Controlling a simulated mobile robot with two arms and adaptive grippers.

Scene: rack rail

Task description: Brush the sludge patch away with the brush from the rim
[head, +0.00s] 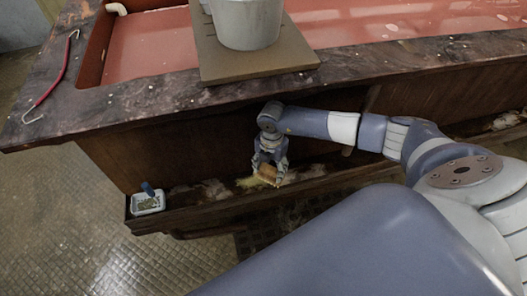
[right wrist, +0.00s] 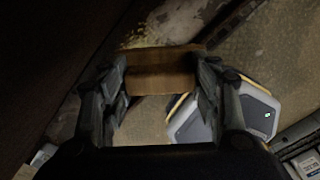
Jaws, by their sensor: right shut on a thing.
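My right gripper (head: 268,180) reaches down to the low ledge along the front of the tub. In the right wrist view the gripper (right wrist: 160,85) is shut on a brown wooden block, the brush (right wrist: 160,72), held crosswise between its fingers. The brush (head: 267,171) also shows in the head view, low at the ledge; its bristles are hidden. A yellowish sludge patch (head: 246,183) lies on the ledge just left of the brush. Yellow specks of the patch (right wrist: 150,35) show beyond the brush in the right wrist view. My left gripper is not in view.
A grey bucket (head: 247,22) stands on a board (head: 260,65) across the tub's dark rim (head: 140,98). A red-handled hook (head: 57,78) lies on the rim at left. A small white tray (head: 148,204) with a blue item sits at the ledge's left end. Pale debris (head: 213,188) lies along the ledge.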

